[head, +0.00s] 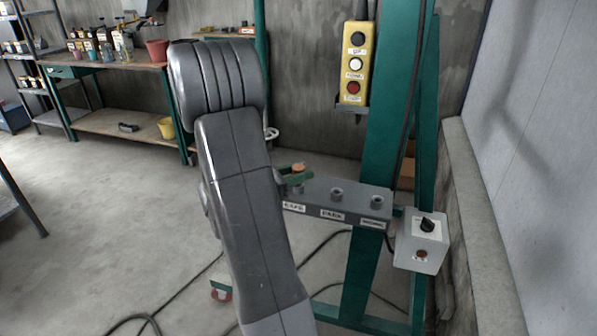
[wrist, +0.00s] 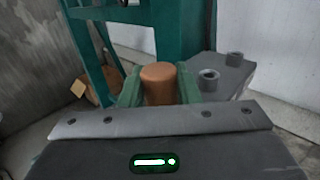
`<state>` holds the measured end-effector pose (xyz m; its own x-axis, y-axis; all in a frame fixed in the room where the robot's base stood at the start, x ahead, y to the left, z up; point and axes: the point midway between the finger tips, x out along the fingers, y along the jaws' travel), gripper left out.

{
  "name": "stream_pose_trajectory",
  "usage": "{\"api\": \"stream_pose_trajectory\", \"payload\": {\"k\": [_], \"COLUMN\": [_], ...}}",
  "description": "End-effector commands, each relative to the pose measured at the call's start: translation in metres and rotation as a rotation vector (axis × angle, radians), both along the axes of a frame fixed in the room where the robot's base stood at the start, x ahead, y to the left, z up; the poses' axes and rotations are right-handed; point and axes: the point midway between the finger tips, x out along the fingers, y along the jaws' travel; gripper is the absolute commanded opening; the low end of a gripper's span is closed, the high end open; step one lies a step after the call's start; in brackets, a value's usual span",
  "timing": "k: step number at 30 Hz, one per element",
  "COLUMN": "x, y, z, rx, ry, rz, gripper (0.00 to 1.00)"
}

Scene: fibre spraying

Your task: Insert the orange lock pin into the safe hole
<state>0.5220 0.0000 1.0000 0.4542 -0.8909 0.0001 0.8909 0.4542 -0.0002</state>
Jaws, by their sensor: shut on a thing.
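The orange lock pin (wrist: 158,84) stands upright between the two green fingers of my gripper (wrist: 159,92) in the wrist view, and the fingers are shut on it. In the head view only the top of the pin (head: 299,168) shows above the green fingers. The grey block (head: 318,197) has three raised holes in a row, labelled SAFE, PARK and a third word. My gripper is at the SAFE end. The pin's lower end is hidden, so I cannot tell whether it is in the safe hole or just above it. The other two holes are empty.
A yellow button box (head: 355,63) hangs beside the green frame (head: 384,110). A grey box with a black knob (head: 421,240) sits right of the block. Cables lie on the floor. A workbench (head: 110,67) with bottles stands at the back left.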

Motion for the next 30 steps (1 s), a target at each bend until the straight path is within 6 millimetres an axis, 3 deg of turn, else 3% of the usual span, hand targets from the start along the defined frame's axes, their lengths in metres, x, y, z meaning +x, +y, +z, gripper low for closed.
{"api": "stream_pose_trajectory", "payload": {"k": [11, 12, 16, 25, 30], "x": [0.000, 0.000, 0.000, 0.000, -0.005], "y": [0.000, 0.000, 0.000, 0.001, 0.012], "z": [-0.010, -0.010, -0.010, -0.010, -0.010], "rx": [0.000, 0.000, 0.000, 0.000, -0.001], "ry": [0.000, 0.000, 0.000, 0.000, 0.000], "rz": [0.000, 0.000, 0.000, 0.000, 0.003], "gripper": [0.06, 0.31, 0.55, 0.55, 0.55]}}
